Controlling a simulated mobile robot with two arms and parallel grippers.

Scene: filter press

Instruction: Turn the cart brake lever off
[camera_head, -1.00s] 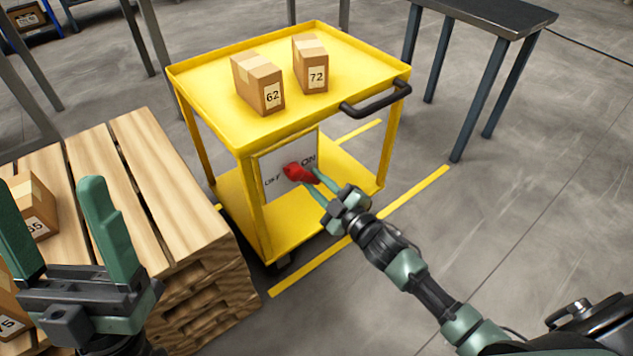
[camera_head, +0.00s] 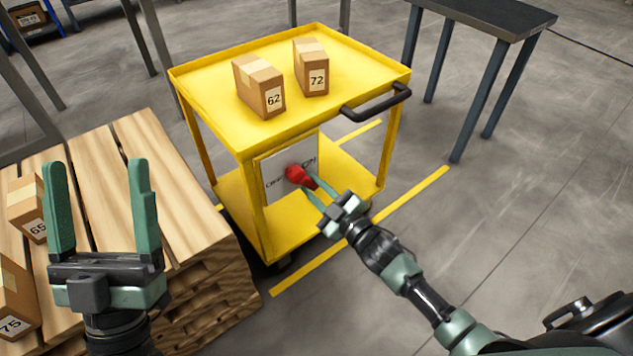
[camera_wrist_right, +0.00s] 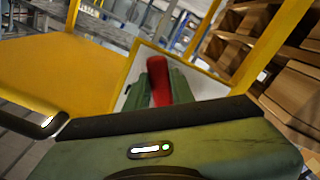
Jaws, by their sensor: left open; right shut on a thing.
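The yellow cart (camera_head: 225,120) stands in the middle of the head view. On its side is a white plate (camera_head: 277,190) with OFF lettering on the left and partly covered lettering on the right. The red brake lever (camera_head: 299,175) is mounted on this plate. My right gripper (camera_head: 308,190) is shut on the lever. In the right wrist view, the lever (camera_wrist_right: 158,80) sits between the green fingers. My left gripper (camera_head: 101,200) is open and empty above the wooden pallet, with its fingers pointing up in the picture. The lever's pivot is hidden.
Boxes 62 (camera_head: 259,86) and 72 (camera_head: 311,68) stand on the cart top. A black handle (camera_head: 377,103) sticks out at its right. The wooden pallet (camera_head: 165,190) with boxes is at left. A dark table (camera_head: 490,15) stands at back right. The floor at right is clear.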

